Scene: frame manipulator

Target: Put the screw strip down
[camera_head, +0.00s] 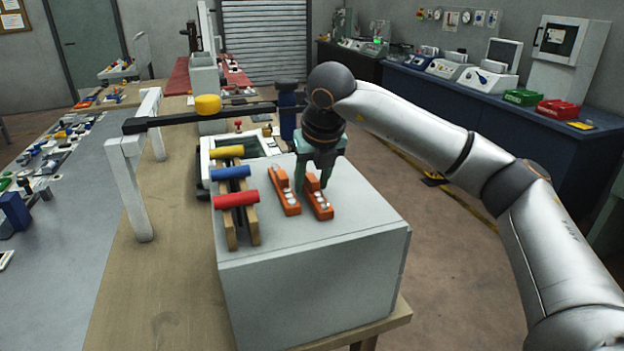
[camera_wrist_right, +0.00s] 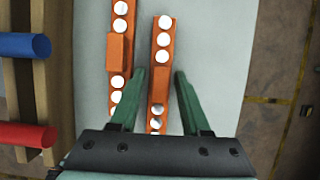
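Two orange screw strips with white round heads lie side by side on top of a grey box (camera_head: 310,280). The left strip (camera_head: 284,192) also shows in the right wrist view (camera_wrist_right: 117,50). The right strip (camera_head: 319,200) also shows in the right wrist view (camera_wrist_right: 161,48). My right gripper (camera_head: 313,186) is over the right strip, pointing down. In the right wrist view its green fingers (camera_wrist_right: 160,72) are spread, one on each side of the right strip, with a gap on both sides. My left gripper is not in view.
A wooden rack with yellow, blue and red (camera_head: 236,199) cylinders stands left of the strips on the box. The box top's front right is clear.

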